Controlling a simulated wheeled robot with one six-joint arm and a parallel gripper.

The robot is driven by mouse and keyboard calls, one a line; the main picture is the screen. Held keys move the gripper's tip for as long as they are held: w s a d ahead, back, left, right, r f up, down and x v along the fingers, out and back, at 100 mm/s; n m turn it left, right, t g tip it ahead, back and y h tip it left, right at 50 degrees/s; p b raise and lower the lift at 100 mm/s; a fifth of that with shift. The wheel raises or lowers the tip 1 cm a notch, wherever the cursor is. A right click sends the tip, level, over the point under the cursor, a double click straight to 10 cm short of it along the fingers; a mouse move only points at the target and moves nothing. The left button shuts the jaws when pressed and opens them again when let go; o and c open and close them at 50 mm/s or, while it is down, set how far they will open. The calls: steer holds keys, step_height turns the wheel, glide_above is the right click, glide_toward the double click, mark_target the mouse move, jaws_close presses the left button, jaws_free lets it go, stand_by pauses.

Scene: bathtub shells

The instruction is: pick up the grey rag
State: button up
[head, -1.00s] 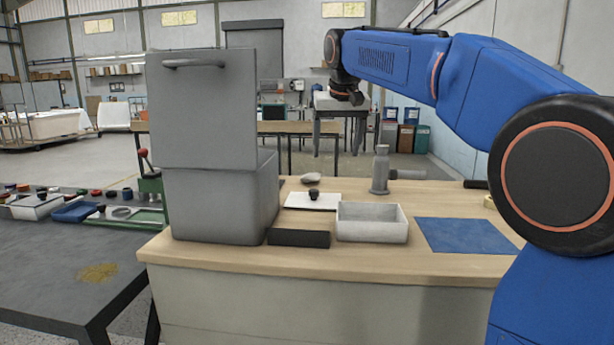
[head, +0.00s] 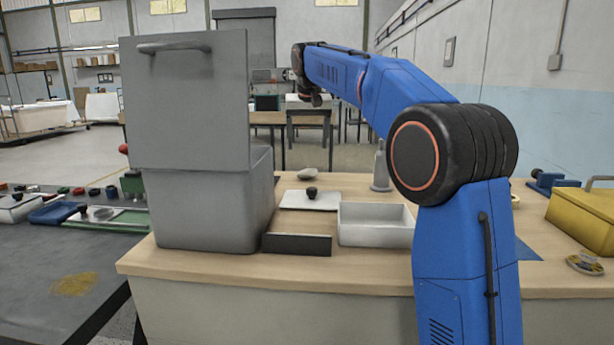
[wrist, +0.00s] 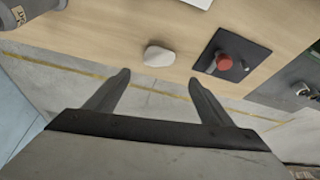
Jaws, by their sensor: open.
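A small pale grey, rounded lump (head: 307,174) lies near the far edge of the wooden bench, behind a white plate with a black knob. It may be the grey rag; its cloth texture is too small to make out. In the wrist view the lump (wrist: 158,56) looks off-white and lies on the wood by the bench edge. My gripper (wrist: 159,77) is open and empty, with the lump ahead of the gap between its fingertips and apart from them. In the head view my gripper (head: 312,97) is high beyond the bench, its fingers unclear.
A large grey open-lidded bin (head: 210,205) stands at left. A white tray (head: 375,235), the white plate (head: 310,200) and a grey fitting (head: 381,168) share the bench. A yellow toolbox (head: 585,215) is at right. The wrist view shows a red knob (wrist: 224,62) on a dark plate.

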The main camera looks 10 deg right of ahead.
glide_above(307, 170)
steer(key=s, duration=0.2)
steer(key=f, duration=0.4)
steer(key=shift+w+a+f, duration=0.15)
steer(key=shift+a+f, duration=0.05)
steer(key=shift+f, duration=0.2)
steer(key=shift+s+x, duration=0.1)
steer(key=shift+x, duration=1.25)
steer(key=shift+s+x, duration=0.15)
steer(key=shift+x, duration=1.15)
steer(key=shift+d, duration=0.1)
steer(key=c, duration=1.1)
